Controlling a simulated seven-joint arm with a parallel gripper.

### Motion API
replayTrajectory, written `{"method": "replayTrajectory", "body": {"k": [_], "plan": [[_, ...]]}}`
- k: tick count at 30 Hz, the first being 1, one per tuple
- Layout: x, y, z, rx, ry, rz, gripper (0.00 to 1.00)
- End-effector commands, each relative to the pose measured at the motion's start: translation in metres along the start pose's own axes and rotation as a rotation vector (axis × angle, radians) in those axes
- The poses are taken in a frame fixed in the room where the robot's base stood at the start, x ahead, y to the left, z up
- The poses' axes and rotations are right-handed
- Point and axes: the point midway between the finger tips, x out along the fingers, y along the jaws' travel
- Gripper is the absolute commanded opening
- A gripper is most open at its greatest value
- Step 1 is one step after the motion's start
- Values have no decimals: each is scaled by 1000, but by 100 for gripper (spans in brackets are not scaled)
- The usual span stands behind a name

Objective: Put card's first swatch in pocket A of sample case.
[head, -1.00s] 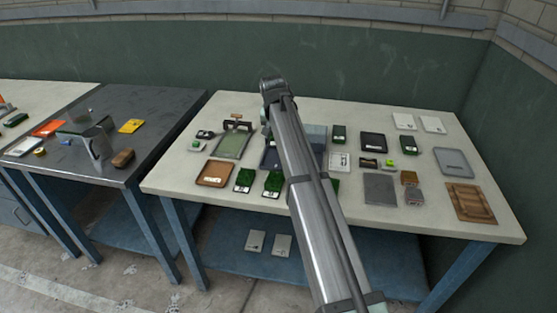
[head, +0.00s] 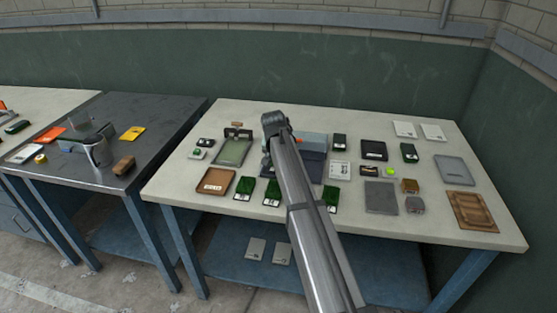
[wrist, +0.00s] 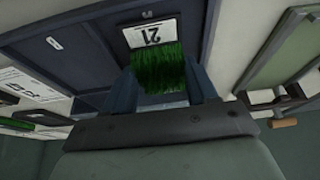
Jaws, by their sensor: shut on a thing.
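In the wrist view my gripper (wrist: 163,92) is shut on a green turf swatch (wrist: 165,68). The swatch has a white label with a number, seen upside down. It is over the dark navy sample case (wrist: 90,22), and I cannot tell whether it touches the case floor. A small white tag marks one compartment; its letter is too small to read. In the head view the case (head: 315,168) is partly covered by my arm, which also hides my gripper. A white printed card (head: 340,170) lies to the right of the case.
More turf swatches stand in front, such as one at left (head: 245,188). A brown tray (head: 216,182) and a green framed panel (head: 232,150) are left of the case. A grey slab (head: 381,197) and a wooden tray (head: 472,211) are at right. Free tabletop shows along the front edge.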

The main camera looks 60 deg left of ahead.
Motion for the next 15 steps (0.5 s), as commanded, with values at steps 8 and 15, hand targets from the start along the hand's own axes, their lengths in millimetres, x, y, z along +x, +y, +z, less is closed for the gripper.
{"method": "replayTrajectory", "body": {"k": [8,15], "plan": [[8,0,4,0,0,0,29],[11,0,5,0,-1,0,59]]}}
